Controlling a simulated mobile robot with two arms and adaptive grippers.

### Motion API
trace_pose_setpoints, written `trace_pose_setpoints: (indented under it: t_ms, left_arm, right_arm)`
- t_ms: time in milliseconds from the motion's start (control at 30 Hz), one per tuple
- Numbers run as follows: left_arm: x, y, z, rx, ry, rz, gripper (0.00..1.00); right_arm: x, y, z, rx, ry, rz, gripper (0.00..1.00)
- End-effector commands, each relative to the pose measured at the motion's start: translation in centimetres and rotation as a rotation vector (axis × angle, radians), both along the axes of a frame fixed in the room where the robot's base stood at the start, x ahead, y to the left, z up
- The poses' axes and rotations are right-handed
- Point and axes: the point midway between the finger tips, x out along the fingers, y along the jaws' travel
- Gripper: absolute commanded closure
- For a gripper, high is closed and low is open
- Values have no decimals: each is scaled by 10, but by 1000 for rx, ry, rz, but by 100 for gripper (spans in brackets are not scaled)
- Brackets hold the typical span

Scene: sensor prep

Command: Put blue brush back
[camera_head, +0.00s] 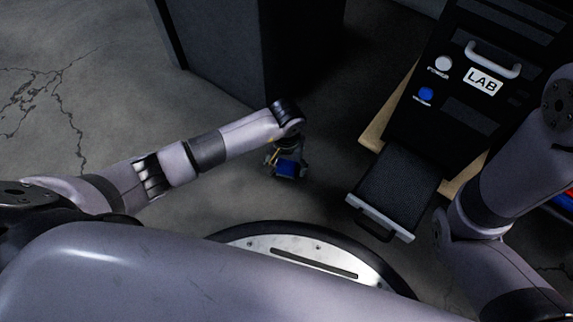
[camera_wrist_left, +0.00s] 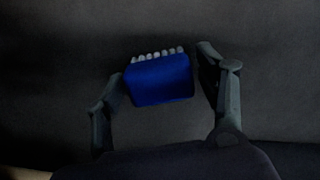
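The blue brush (camera_head: 287,169) is between the fingers of my left gripper (camera_head: 286,172), in the open space left of the LAB unit in the head view. In the left wrist view the brush (camera_wrist_left: 160,82) shows as a blue block with a row of pale bristle tufts along its far edge. The left gripper's fingers (camera_wrist_left: 163,72) close on its two sides, and it sits slightly tilted. Beneath it is only dark, blurred surface. My right arm comes in at the right of the head view, but its gripper is not visible.
A black LAB unit (camera_head: 470,125) with a white and a blue button stands at the upper right. Its black drawer (camera_head: 397,190) is pulled out at the front. A dark cabinet (camera_head: 225,45) stands at the top. Blue and red items (camera_head: 566,198) show at the right edge.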

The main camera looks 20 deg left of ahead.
Motion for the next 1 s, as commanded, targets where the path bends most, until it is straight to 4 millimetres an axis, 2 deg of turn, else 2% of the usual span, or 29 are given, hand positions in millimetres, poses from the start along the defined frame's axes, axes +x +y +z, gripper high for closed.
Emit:
trace_pose_setpoints:
  t_ms: [300, 433, 567, 800, 1000]
  left_arm:
    - [0, 0, 0, -1, 0, 0, 29]
    - [0, -1, 8, -2, 0, 1, 29]
    - [1, 0, 30, -1, -3, 0, 29]
    - [1, 1, 83, 1, -2, -1, 29]
    - [1, 0, 113, 0, -2, 0, 29]
  right_arm:
    - [0, 0, 0, 0, 0, 0, 82]
    - [0, 0, 7, 0, 0, 0, 82]
    - [0, 0, 22, 0, 1, 0, 82]
    - [1, 0, 56, 0, 1, -1, 82]
    - [0, 0, 73, 0, 0, -1, 82]
